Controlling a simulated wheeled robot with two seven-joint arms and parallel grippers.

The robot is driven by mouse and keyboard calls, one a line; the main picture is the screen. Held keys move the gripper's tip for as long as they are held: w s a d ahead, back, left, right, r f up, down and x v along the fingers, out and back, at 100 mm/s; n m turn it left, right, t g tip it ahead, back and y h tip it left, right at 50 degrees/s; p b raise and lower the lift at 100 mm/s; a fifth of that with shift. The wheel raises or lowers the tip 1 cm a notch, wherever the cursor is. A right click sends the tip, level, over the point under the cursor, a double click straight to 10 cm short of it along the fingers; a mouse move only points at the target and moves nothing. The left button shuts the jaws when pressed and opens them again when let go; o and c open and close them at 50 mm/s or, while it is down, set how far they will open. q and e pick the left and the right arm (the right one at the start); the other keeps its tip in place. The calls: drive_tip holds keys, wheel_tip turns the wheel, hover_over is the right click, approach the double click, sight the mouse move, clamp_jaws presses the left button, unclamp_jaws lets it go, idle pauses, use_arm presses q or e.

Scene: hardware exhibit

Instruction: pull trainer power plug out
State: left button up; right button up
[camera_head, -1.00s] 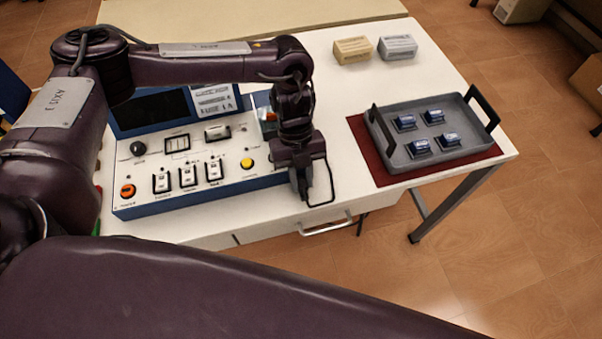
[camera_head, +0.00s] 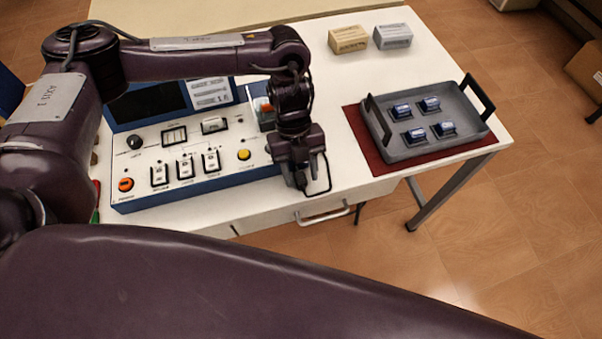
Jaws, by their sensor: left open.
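The trainer (camera_head: 215,185) is a blue-framed white console with switches, knobs and a dark screen, on the white table. My left gripper (camera_head: 299,180) points down just off the trainer's right end and is open. A thin black loop (camera_head: 325,188) hangs beside its fingers; I cannot tell whether it is the power cord or part of the gripper. The power plug cannot be made out; the gripper and wrist cover that area. My right gripper is out of view.
A grey tray (camera_head: 401,153) with dark handles and several small blue parts stands on a red mat (camera_head: 366,143) at right. A tan box (camera_head: 347,39) and a grey box (camera_head: 393,37) stand behind. A drawer handle (camera_head: 322,217) juts from the table front.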

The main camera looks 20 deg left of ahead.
use_arm(q)
drive_tip(key=v, duration=0.6)
drive_tip(key=shift+r, duration=0.35)
